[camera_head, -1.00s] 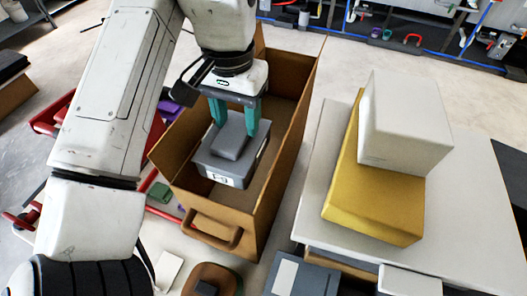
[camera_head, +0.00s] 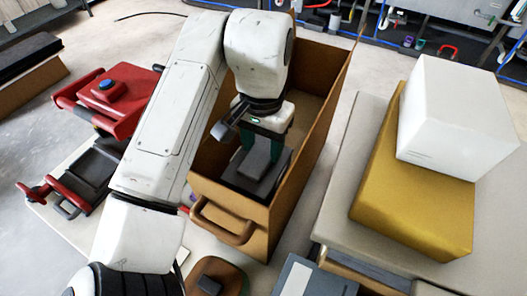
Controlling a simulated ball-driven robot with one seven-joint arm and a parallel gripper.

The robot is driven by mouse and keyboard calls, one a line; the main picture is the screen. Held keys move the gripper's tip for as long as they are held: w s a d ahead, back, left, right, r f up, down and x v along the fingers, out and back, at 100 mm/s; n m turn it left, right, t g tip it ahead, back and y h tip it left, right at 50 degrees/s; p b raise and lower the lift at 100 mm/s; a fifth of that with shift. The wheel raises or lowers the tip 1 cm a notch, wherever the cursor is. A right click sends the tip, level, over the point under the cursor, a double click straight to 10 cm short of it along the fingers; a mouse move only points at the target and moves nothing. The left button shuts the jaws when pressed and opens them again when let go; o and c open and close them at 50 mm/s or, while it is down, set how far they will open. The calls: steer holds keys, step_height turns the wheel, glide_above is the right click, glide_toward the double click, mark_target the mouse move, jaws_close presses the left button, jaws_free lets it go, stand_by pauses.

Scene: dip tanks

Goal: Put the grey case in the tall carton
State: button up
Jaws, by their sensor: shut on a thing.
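The tall carton (camera_head: 312,150) is a brown, open-topped box with a handle (camera_head: 222,222) on its near end. The grey case (camera_head: 262,172) is inside the carton's opening, toward the near end, below the rim. My gripper (camera_head: 262,150) reaches down into the carton with its teal fingers on either side of the case's raised top part, shut on it. The case's lower part is hidden by the carton's near wall, so I cannot tell whether it touches the floor of the carton.
A yellow box (camera_head: 415,205) with a white box (camera_head: 455,115) on top stands on a pale table to the right. Red and black equipment (camera_head: 110,100) lies at the left. A grey-blue box (camera_head: 315,278) is at the front. Tanks line the back.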

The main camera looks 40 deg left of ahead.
mark_target(262, 151)
steer(key=shift+f, duration=1.7)
steer(key=shift+f, duration=0.1)
steer(key=o, duration=1.4)
step_height(262, 151, up, 12)
steer(key=shift+r, duration=0.1)
